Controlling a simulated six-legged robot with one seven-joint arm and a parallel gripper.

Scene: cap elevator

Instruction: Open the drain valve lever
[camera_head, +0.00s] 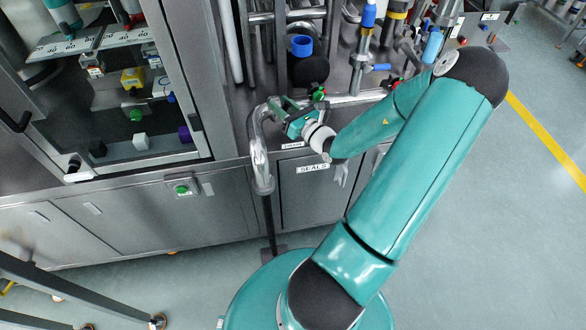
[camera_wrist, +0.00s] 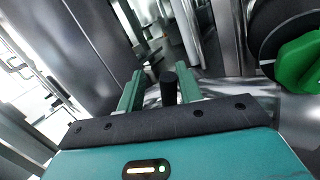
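My gripper (camera_head: 283,108) is at the front edge of the steel machine, beside a bent steel pipe. In the wrist view its two green fingers (camera_wrist: 160,78) are apart. A short black cylinder (camera_wrist: 168,86) stands between the fingers, closer to the right one; I cannot tell whether it touches it. It looks like a lever grip, but I cannot be sure that it is the drain valve lever. A green knob (camera_wrist: 300,64) is at the right of the wrist view. In the head view a small green knob (camera_head: 318,95) sits just right of my gripper.
The bent steel pipe (camera_head: 258,150) stands in front of the cabinet. A glazed cabinet (camera_head: 190,90) is on the left. A green button (camera_head: 181,189) is on the lower panel. Blue-topped fittings (camera_head: 368,15) crowd the back. The floor (camera_head: 490,220) at right is clear.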

